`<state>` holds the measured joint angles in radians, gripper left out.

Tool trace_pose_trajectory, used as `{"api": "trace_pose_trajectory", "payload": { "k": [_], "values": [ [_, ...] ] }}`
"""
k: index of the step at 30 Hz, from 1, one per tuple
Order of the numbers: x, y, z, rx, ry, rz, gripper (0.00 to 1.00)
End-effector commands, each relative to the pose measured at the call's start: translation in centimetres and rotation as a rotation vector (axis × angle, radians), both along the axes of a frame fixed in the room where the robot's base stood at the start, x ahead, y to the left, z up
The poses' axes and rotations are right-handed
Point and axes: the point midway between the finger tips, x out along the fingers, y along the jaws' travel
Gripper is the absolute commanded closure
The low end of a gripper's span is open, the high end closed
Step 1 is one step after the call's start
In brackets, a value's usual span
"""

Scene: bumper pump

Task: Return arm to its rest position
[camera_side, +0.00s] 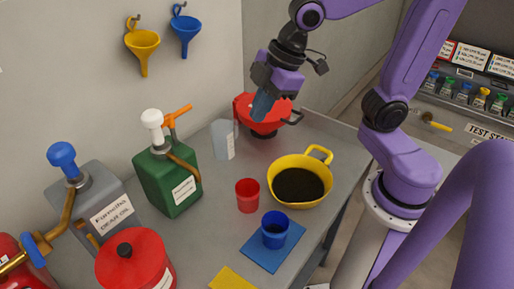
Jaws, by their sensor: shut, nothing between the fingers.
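My gripper (263,106) hangs from my purple arm at the upper middle, pointing down. Its blue fingers are shut and hold nothing. In the picture it overlaps the red funnel-like vessel (245,104) at the back of the bench; I cannot tell whether they touch. My arm reaches in from the right over the grey bench (318,136).
A clear beaker (223,140), a yellow pot with dark liquid (318,166), a red cup (247,196) and a blue cup (275,230) on a blue mat (256,256) stand nearby. Pump cans (168,180) (100,205) and a red canister (135,262) stand left.

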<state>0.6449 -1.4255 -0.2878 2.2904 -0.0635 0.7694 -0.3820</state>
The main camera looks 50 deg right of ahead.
Motion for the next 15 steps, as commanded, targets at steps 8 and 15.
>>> {"api": "trace_pose_trajectory", "payload": {
  "k": [8, 15],
  "values": [
    [-9.1, -2.5, -4.2, -0.097, 0.203, -0.052, 1.00],
    [-13.4, -4.6, -6.0, -0.171, 0.283, -0.091, 1.00]
  ]
}}
